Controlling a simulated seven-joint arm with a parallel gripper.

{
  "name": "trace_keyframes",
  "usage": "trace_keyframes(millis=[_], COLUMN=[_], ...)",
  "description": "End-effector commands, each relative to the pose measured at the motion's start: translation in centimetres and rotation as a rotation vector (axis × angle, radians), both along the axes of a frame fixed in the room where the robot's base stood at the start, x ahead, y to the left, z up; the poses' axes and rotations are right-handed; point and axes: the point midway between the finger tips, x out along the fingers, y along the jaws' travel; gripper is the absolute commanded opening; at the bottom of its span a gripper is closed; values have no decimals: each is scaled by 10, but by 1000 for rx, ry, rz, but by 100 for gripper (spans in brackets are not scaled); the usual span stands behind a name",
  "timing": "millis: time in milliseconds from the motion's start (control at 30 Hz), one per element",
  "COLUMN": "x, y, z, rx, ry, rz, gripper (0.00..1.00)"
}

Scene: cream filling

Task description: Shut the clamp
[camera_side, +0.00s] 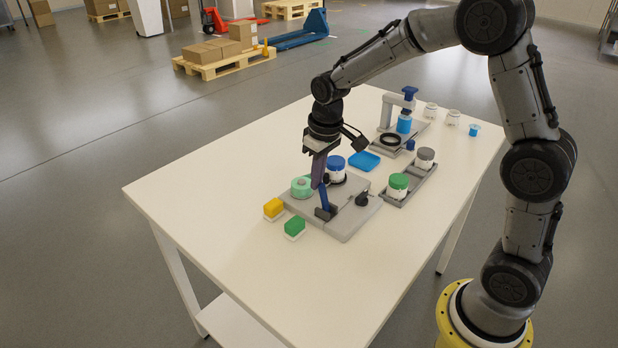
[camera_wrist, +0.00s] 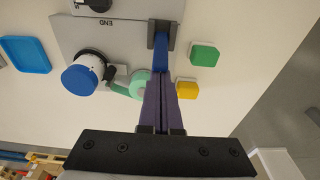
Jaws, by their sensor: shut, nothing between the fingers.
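The clamp's blue lever (camera_side: 323,198) stands nearly upright from a dark bracket (camera_side: 325,213) on the grey base plate (camera_side: 345,229). The lever (camera_wrist: 160,58) also shows in the wrist view, just past my fingertips. My gripper (camera_side: 318,184) is shut and empty, its purple fingers pointing down at the lever. In the wrist view my gripper (camera_wrist: 160,78) overlaps the lever's end; whether they touch I cannot tell. A white jar with a blue lid (camera_side: 335,164) stands on the plate beside the fingers, with a dark curved part (camera_wrist: 109,71) against it.
A mint-green roll (camera_side: 301,187) sits close left of the fingers. Yellow (camera_side: 273,208) and green (camera_side: 295,226) blocks lie by the plate. A blue tray (camera_side: 364,161), a jar rack (camera_side: 408,186) and a blue-topped press (camera_side: 409,94) stand behind. The table's front left is clear.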

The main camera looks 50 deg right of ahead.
Motion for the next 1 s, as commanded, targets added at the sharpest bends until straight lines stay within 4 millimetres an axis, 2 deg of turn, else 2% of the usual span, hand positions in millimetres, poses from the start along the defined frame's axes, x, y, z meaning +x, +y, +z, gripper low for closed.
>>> trace_keyframes(millis=[233,567,1000], x=[-23,-45,-44], y=[0,0,0], z=[5,4,8], rx=[0,0,0], ry=[-234,-234,-235], rz=[-2,0,1], gripper=[0,0,0])
